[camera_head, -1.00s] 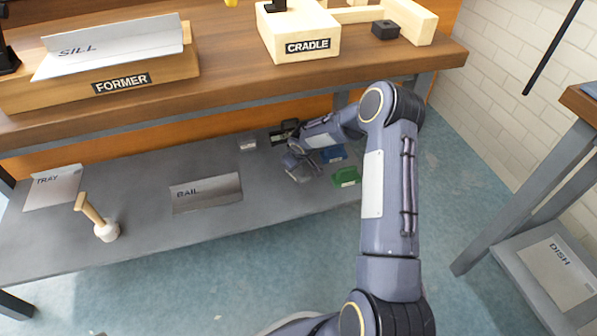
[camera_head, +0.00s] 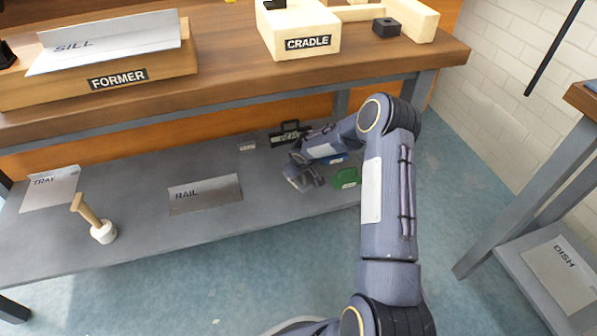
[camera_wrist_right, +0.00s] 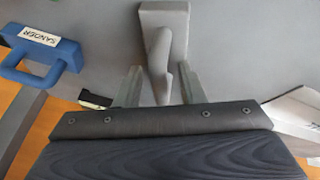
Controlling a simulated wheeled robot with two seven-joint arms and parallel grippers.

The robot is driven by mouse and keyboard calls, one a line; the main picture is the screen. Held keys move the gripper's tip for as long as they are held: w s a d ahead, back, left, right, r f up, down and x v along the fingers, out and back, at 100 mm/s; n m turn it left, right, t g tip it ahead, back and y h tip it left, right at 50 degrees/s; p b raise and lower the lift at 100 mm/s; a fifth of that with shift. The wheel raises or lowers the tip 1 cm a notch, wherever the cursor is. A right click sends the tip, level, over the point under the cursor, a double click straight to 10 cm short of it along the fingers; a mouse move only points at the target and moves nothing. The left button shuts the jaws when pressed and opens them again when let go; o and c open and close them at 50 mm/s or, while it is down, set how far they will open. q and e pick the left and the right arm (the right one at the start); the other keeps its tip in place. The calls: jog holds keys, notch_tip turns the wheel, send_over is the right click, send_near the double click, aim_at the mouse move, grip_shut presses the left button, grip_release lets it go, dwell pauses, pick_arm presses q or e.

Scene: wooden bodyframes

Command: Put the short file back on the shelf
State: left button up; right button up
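My right gripper (camera_wrist_right: 160,88) reaches over the lower grey shelf. In the wrist view its two fingers are apart, with a grey piece (camera_wrist_right: 163,45) between them: a block with a narrow, handle-like part. I see gaps beside this part and no clear grip. I cannot tell whether it is the short file; no label on it is readable. In the head view the right gripper (camera_head: 306,180) is over the right part of the lower shelf (camera_head: 130,225), and its fingers are hard to make out. My left gripper is out of view.
A blue SANDER (camera_wrist_right: 42,50), a green piece (camera_head: 346,178) and a black labelled piece (camera_head: 288,134) are near the right gripper. A RAIL plate (camera_head: 205,194), a mallet (camera_head: 95,220) and a TRAY sheet (camera_head: 50,188) are leftward. The bench top (camera_head: 230,70) overhangs the shelf.

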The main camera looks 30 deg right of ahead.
jog(key=shift+r, duration=0.1)
jog(key=shift+s+r+p, duration=0.1)
jog(key=shift+r+p, duration=0.2)
jog(key=shift+r, duration=0.05)
jog(key=p+v, duration=0.3)
jog(key=v, duration=0.8)
jog(key=shift+s, duration=0.15)
jog(key=shift+s+r, duration=0.1)
